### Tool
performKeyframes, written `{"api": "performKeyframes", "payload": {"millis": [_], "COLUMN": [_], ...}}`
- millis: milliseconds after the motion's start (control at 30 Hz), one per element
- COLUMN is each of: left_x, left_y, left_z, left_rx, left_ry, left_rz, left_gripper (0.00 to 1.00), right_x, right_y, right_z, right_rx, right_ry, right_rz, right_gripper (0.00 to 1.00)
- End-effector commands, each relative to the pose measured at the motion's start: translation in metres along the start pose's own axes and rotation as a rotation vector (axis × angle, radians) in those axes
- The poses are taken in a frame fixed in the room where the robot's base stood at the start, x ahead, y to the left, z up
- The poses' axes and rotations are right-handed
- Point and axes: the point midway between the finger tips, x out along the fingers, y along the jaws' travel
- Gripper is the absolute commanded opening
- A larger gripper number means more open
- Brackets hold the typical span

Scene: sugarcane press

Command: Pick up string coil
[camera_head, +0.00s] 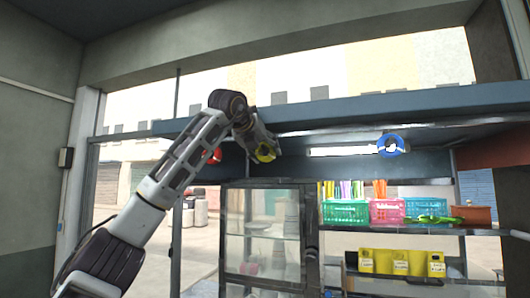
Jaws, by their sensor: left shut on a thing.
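My left arm reaches up from the lower left, and its left gripper (262,146) is high in front of the dark shelf beam. It is shut on a yellow ring-shaped coil (265,153), partly covered by the fingers. A blue ring-shaped coil (390,145) hangs under the beam on the right. A red round thing (216,155), mostly hidden behind my left arm, shows just left of the gripper. I cannot make out my right gripper in this view.
A glass cabinet (262,246) stands below the gripper. To its right a shelf holds a green basket (345,212), a pink basket (387,211) and a brown box (471,215). Yellow containers (400,262) stand lower. The long beam (330,109) runs across just above the gripper.

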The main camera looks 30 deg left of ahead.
Motion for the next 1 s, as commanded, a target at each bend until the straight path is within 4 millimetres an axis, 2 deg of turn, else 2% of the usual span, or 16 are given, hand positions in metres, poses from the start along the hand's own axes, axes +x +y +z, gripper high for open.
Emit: {"api": "performKeyframes", "payload": {"millis": [367,533,767,1000], "left_x": [-0.005,-0.019,-0.051,-0.1], "left_y": [-0.005,-0.003,0.002,0.009], "left_z": [0.012,0.006,-0.007,-0.025], "left_rx": [0.001,0.001,0.002,0.001], "left_ry": [0.001,-0.002,-0.003,-0.003], "left_rz": [-0.001,-0.002,-0.002,-0.002], "left_gripper": [0.36,0.36,0.36,0.36], "right_x": [0.0,0.006,0.019,0.033], "right_y": [0.0,-0.001,-0.003,-0.004], "right_z": [0.0,0.0,0.001,0.002], "right_rx": [0.0,0.0,0.001,0.001], "right_ry": [0.0,0.0,0.001,0.001], "right_rz": [0.0,-0.001,-0.003,-0.004], "right_gripper": [0.4,0.4,0.4,0.4]}}
